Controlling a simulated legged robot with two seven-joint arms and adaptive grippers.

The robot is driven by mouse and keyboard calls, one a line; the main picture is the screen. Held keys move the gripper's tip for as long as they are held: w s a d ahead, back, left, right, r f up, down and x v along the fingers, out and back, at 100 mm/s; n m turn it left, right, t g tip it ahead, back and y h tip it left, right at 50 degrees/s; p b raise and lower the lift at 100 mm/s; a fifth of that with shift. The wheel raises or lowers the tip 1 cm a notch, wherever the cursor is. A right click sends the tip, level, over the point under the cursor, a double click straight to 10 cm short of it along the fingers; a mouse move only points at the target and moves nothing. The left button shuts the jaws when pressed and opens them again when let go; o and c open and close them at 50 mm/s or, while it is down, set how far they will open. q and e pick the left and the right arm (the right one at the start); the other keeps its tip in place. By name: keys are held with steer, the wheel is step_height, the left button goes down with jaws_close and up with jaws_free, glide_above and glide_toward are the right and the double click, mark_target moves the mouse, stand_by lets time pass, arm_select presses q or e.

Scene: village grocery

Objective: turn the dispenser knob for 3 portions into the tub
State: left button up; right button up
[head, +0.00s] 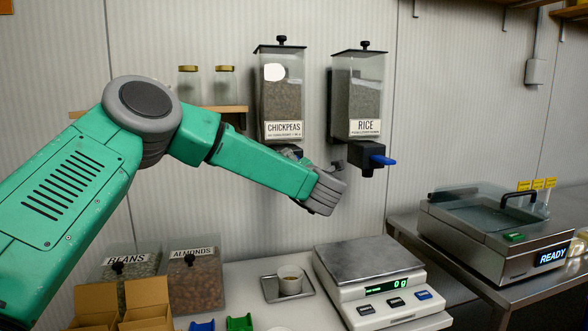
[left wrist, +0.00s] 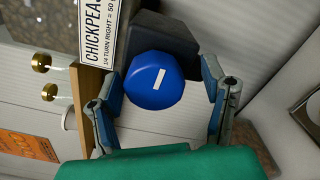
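The chickpeas dispenser (head: 280,95) hangs on the wall, with the rice dispenser (head: 358,90) to its right. In the left wrist view the round blue knob (left wrist: 154,81) with a white line sits below the chickpeas label (left wrist: 97,32), which reads "1/4 turn right". My left gripper (left wrist: 162,95) is open, one finger on each side of the knob, with visible gaps. In the head view my wrist largely hides this knob. A small white tub (head: 290,281) stands on a metal tray (head: 271,291) below; its contents are unclear. My right gripper is out of view.
A scale (head: 370,258) reading 0 g stands right of the tray, its plate empty. A sealing machine (head: 505,235) showing READY is further right. Bean and almond bins (head: 195,285) and cardboard boxes (head: 147,300) are at lower left. A jar shelf is behind my arm.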

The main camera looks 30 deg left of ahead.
arm_select(q)
steer(key=shift+r, duration=0.1)
steer(key=shift+s, duration=0.15)
steer(key=v, duration=1.1)
steer(key=shift+d, duration=0.4)
steer(key=shift+s, duration=0.15)
